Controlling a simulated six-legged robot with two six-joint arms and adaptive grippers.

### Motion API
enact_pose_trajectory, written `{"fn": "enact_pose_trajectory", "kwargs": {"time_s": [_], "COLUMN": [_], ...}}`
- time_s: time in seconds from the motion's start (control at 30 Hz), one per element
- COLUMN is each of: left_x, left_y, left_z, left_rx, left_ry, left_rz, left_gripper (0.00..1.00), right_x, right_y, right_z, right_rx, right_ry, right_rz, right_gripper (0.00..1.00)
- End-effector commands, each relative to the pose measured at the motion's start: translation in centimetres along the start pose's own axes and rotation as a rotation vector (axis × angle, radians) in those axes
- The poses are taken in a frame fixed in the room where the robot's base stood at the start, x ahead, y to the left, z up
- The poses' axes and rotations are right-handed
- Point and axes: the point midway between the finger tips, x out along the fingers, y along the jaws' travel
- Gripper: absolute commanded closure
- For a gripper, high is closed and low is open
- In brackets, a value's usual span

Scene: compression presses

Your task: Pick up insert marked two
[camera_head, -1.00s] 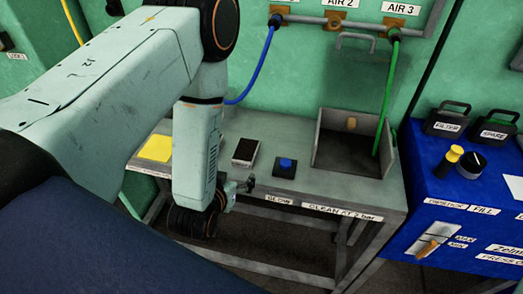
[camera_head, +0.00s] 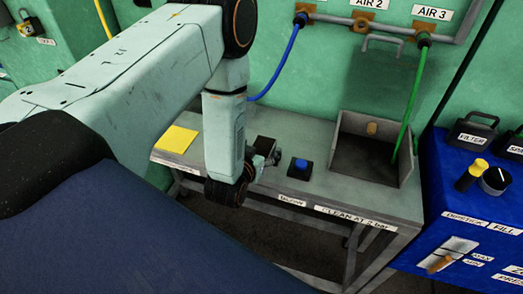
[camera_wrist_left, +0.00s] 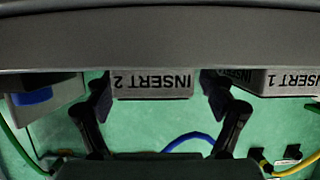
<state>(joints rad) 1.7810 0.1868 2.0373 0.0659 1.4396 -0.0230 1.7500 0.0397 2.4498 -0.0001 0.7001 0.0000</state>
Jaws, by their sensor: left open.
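Insert 2 (camera_wrist_left: 152,84) is a grey block. Its label reads upside down in the left wrist view. My left gripper (camera_wrist_left: 157,92) is open, with one finger on each side of insert 2 and a small gap at each side. In the head view my left gripper (camera_head: 268,159) is low over the front of the bench, next to a dark block (camera_head: 265,143) that it partly hides. Insert 1 (camera_wrist_left: 285,82) stands to the right of insert 2 in the left wrist view, partly behind a finger. My right gripper is not in view.
A blue button (camera_head: 300,168) sits right of the gripper on the grey bench (camera_head: 335,190). An open metal bin (camera_head: 365,160) with a green hose stands beyond it. A yellow pad (camera_head: 176,139) lies at the left. A blue machine (camera_head: 450,200) borders the bench at right.

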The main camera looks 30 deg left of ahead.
Motion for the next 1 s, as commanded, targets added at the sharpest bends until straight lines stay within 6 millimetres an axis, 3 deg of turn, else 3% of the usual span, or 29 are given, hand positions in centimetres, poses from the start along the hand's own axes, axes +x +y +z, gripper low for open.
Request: {"fn": "enact_pose_trajectory", "kwargs": {"time_s": [0.33,1.0], "left_x": [0.86,0.84], "left_y": [0.28,0.25], "left_z": [-0.04,-0.10], "left_rx": [0.001,0.001], "left_ry": [0.000,0.001], "left_rz": [0.002,0.002], "left_gripper": [0.17,0.74], "right_x": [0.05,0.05], "right_y": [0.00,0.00], "right_z": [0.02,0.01], "right_rx": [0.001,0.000], "right_ry": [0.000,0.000], "right_rz": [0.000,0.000], "right_gripper": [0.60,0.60]}}
